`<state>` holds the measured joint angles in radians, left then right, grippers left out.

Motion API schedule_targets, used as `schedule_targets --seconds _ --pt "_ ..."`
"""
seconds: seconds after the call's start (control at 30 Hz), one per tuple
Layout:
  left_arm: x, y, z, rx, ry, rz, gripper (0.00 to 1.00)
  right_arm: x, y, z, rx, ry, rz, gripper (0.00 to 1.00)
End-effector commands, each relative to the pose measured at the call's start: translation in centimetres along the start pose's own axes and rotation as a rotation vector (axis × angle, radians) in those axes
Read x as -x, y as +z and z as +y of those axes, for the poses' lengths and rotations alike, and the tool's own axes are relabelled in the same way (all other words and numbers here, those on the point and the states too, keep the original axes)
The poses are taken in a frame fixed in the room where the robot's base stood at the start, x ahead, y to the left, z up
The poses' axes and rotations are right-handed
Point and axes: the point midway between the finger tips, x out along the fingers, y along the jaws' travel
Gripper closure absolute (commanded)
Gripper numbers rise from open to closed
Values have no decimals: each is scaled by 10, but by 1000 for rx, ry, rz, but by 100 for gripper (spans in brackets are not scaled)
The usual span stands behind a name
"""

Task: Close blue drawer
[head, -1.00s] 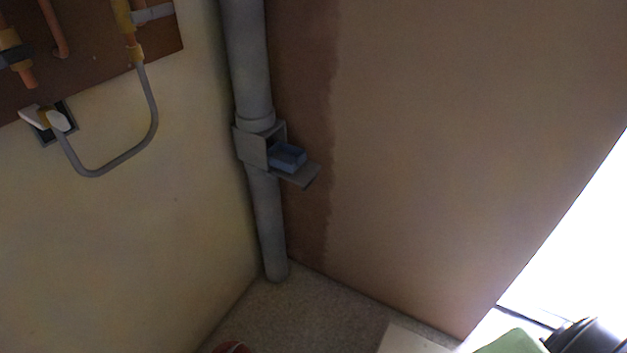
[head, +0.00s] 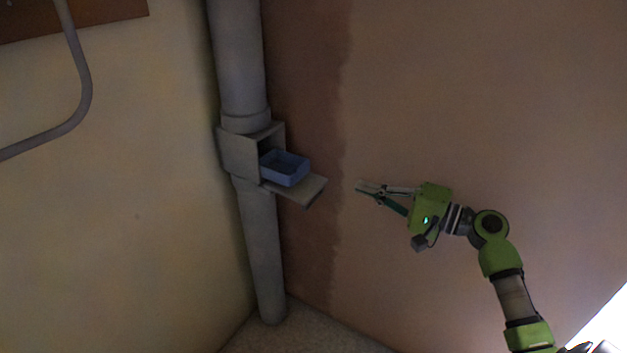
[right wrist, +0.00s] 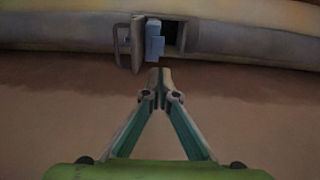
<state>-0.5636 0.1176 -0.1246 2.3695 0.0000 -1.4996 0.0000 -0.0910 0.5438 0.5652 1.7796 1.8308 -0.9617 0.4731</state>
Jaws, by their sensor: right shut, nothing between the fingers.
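The blue drawer (head: 284,168) is an open-topped tray sticking partly out of a grey box (head: 241,155) on the vertical pipe, above the box's lowered flap (head: 297,189). My right gripper (head: 360,187) is shut and empty, to the right of the drawer and apart from it. In the right wrist view the blue drawer (right wrist: 154,40) shows just beyond the shut fingertips (right wrist: 159,76), with the dark box opening beside it. My left gripper is not in view.
The grey pipe (head: 262,255) runs down the corner between a yellowish wall (head: 120,220) and a brown plaster wall (head: 450,120). A grey bent hose (head: 80,90) hangs at the upper left. The space around the flap is clear.

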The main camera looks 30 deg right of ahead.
Motion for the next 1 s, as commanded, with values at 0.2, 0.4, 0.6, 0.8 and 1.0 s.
schedule_targets --seconds 0.2,0.4,0.6,0.8,1.0 --pt "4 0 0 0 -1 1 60 -26 2 -4 1 -8 -7 100" --pt "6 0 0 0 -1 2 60 -70 1 -5 0 -9 -6 100" --pt "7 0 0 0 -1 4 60 -109 1 -4 0 -7 -5 100" --pt "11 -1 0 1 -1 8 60 -132 1 -3 -2 -5 -3 100" --pt "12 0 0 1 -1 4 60 -139 1 -3 0 -4 -3 100"
